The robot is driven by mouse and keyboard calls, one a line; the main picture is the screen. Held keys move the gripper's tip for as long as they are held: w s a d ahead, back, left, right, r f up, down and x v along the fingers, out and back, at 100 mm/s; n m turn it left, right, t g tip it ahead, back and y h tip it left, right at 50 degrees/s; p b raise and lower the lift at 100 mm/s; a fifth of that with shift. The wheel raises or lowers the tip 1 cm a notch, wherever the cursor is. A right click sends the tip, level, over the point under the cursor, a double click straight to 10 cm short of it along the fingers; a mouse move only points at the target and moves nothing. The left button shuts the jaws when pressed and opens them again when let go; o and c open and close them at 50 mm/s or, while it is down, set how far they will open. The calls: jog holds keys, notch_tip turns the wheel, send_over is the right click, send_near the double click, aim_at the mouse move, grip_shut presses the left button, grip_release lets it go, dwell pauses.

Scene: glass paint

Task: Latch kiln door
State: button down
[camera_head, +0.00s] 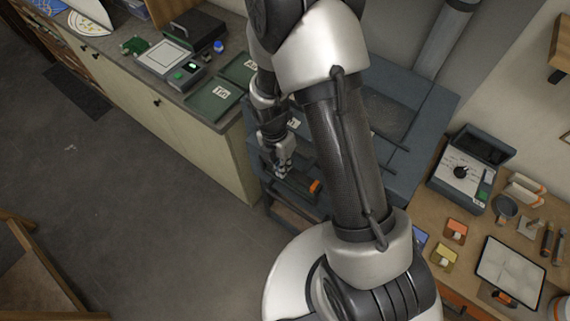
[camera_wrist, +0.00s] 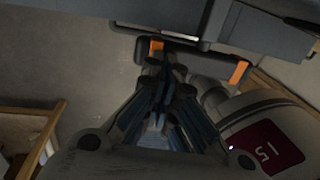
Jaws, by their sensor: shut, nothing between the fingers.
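The blue-grey kiln (camera_head: 428,112) stands against the wall, partly hidden behind my arm. A dark handle bar with orange ends (camera_head: 315,186) is at its front; it also shows in the wrist view (camera_wrist: 208,62), along a blue-grey panel (camera_wrist: 240,22). My gripper (camera_head: 284,172) is at the kiln's front, close to the handle. In the wrist view the fingers of my gripper (camera_wrist: 166,62) are together and empty, overlapping the bar near its left orange end. I cannot tell whether they touch it. The latch itself is not clear, nor whether the door is fully closed.
A counter (camera_head: 150,98) with green trays (camera_head: 213,102) and a scale (camera_head: 168,58) lies left of the kiln. On the right, a wooden bench (camera_head: 462,285) holds a control box (camera_head: 465,172) and small tools. Open floor (camera_head: 140,220) lies in front.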

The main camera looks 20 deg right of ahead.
jog(key=f+g+h, duration=0.1)
jog(key=g, duration=0.1)
jog(key=w+f+g+h, duration=0.1)
jog(key=shift+a+f+g+h+b, duration=0.3)
jog(key=shift+a+b, duration=0.05)
jog(key=shift+b, duration=0.05)
jog(key=shift+f+b, duration=1.05)
jog(key=shift+f, duration=0.15)
jog(key=shift+s+f, duration=0.1)
jog(key=shift+f, duration=0.05)
